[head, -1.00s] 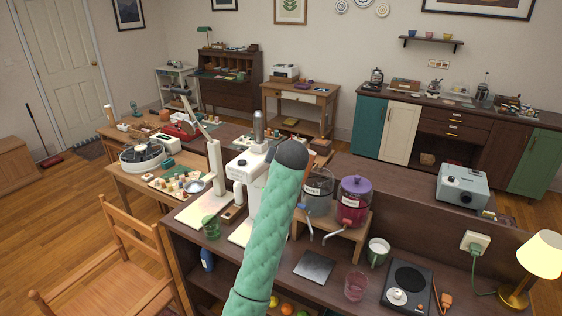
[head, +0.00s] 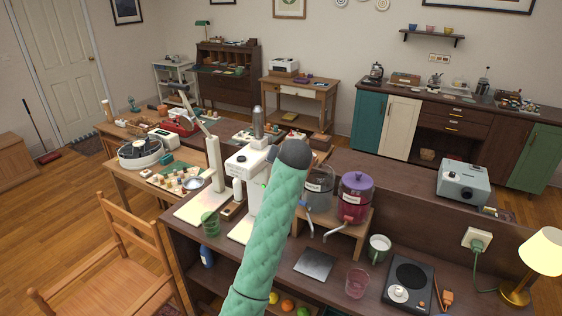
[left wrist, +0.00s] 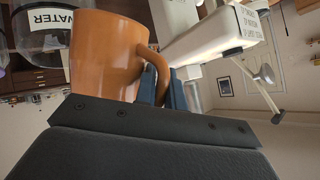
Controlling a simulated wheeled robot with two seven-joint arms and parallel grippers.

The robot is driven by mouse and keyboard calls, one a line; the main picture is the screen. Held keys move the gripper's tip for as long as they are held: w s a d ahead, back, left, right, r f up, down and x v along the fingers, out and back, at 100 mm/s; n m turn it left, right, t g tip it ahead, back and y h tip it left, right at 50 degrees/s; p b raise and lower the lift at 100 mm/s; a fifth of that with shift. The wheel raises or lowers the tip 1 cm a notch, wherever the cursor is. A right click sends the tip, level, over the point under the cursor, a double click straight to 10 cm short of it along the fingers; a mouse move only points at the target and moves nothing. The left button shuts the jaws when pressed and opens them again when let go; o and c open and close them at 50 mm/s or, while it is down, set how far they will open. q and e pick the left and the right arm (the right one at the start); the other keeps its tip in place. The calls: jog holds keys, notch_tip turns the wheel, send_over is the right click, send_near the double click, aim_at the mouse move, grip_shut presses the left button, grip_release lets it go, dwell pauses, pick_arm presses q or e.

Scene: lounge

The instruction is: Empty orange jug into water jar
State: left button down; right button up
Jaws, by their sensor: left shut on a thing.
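The orange jug (left wrist: 103,50) fills the middle left of the left wrist view. My left gripper (left wrist: 163,82) is shut on its handle. The jug's inside and contents do not show. The clear water jar (left wrist: 45,22), with a white WATER label, is just left of and behind the jug in that view. In the head view the water jar (head: 319,190) stands on a wooden stand, right of my green-sleeved arm. That arm hides my left gripper and most or all of the jug there. My right gripper is in neither view.
A red jar with a purple lid (head: 355,198) stands right of the water jar on the wooden stand (head: 346,236). A white coffee machine (head: 243,165) is close left of my arm. A glass (head: 357,283), a mug (head: 379,248) and a hot plate (head: 409,283) are in front.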

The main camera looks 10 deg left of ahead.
pick_arm(q)
jog(key=shift+r+p, duration=0.15)
jog(key=shift+p, duration=0.15)
jog(key=shift+r+y+p, duration=0.25)
jog(key=shift+y+p, duration=0.05)
jog(key=shift+p, duration=0.15)
jog(key=shift+m+g, duration=0.3)
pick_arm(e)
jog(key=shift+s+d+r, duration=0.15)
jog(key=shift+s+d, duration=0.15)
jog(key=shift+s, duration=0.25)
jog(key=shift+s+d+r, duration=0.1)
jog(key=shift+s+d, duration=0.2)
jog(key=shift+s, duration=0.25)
